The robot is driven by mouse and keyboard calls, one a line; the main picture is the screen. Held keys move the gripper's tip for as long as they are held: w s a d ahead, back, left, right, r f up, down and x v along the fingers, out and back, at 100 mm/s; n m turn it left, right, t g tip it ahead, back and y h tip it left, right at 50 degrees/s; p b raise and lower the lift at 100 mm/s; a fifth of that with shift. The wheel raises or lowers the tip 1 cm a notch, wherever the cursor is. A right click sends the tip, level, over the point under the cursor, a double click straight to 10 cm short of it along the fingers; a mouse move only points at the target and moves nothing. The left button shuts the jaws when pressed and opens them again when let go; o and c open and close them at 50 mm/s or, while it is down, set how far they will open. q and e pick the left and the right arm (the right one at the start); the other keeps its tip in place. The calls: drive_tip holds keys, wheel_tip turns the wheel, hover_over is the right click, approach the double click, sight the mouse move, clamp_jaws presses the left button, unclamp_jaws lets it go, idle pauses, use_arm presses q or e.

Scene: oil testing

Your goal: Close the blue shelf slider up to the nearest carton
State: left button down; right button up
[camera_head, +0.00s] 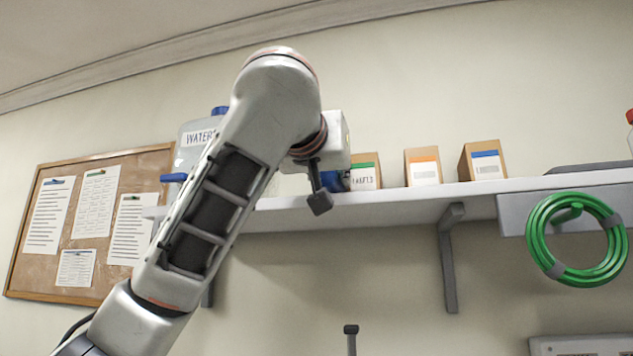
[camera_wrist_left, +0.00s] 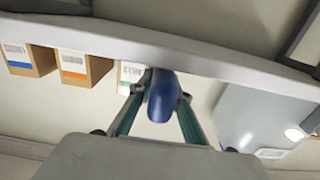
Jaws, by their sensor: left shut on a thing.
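The blue slider (camera_wrist_left: 164,100) sits at the shelf's edge in the wrist view, where the picture is upside down. My left gripper (camera_wrist_left: 163,92) is shut on it, one finger on each side. In the head view only a little blue (camera_head: 334,181) shows behind my left wrist. The nearest carton, with a green-striped label (camera_head: 366,173), stands just right of the slider; it also shows in the wrist view (camera_wrist_left: 128,74), partly behind a finger. I cannot tell whether slider and carton touch. My right gripper is not in view.
The white shelf (camera_head: 400,205) also bears an orange-labelled carton (camera_head: 424,168) and a blue-labelled carton (camera_head: 484,162) farther right. A water jug (camera_head: 196,134) stands left, partly behind my arm. A green hose coil (camera_head: 543,240) hangs at right. A bracket (camera_head: 449,262) is under the shelf.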

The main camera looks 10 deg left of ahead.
use_arm(q)
drive_tip(key=shift+a, duration=0.35)
drive_tip(key=c, duration=1.9)
unclamp_jaws()
drive_tip(key=s, duration=1.2)
drive_tip(key=shift+a, duration=0.2)
